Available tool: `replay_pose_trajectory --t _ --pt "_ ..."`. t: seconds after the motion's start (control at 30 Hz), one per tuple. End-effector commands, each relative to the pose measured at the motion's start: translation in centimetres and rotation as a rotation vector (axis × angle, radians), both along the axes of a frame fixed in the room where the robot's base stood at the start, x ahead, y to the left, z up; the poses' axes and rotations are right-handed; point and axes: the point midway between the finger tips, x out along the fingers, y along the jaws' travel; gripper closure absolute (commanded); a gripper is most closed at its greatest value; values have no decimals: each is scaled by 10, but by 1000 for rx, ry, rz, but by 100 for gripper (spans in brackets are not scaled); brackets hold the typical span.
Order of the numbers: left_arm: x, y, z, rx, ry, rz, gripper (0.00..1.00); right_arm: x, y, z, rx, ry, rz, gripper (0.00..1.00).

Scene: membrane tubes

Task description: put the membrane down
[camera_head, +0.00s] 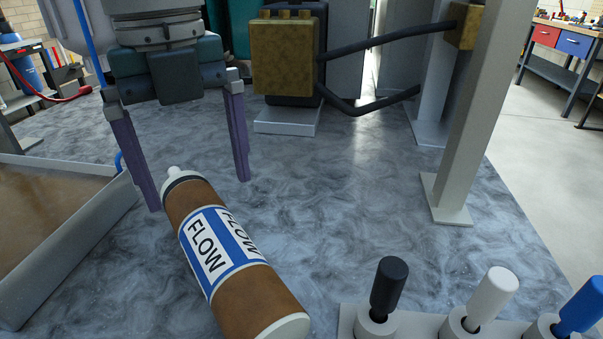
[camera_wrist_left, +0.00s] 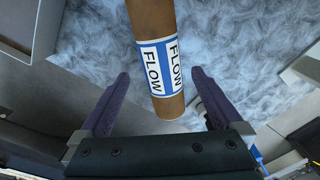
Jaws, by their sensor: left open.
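The membrane (camera_head: 240,262) is a brown tube with a white-and-blue FLOW label and pale ends. In the head view it appears to lie on the grey marbled surface (camera_head: 400,220), its small white nozzle pointing up and left. My left gripper (camera_head: 196,193) is open, its two purple fingers spread apart near the nozzle end of the membrane. In the left wrist view the membrane (camera_wrist_left: 150,22) runs between and beyond the open fingers (camera_wrist_left: 160,74), with a visible gap on each side. My right gripper is not in view.
A tray with raised grey walls (camera_head: 75,235) and a brown inside stands at left. Black (camera_head: 389,285), white (camera_head: 492,295) and blue (camera_head: 582,305) handles sit in a holder at lower right. A grey post (camera_head: 470,120) stands at right. The middle right surface is clear.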

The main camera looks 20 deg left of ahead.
Motion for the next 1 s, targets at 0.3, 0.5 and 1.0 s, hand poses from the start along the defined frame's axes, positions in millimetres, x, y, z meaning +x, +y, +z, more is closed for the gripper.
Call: replay_pose_trajectory --t 0.3,0.5,1.0 --pt "1 0 -33 26 11 96 0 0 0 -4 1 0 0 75" --pt "1 -1 -51 25 10 94 0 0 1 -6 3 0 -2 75" --pt "0 -3 -98 23 7 92 0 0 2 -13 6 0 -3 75"
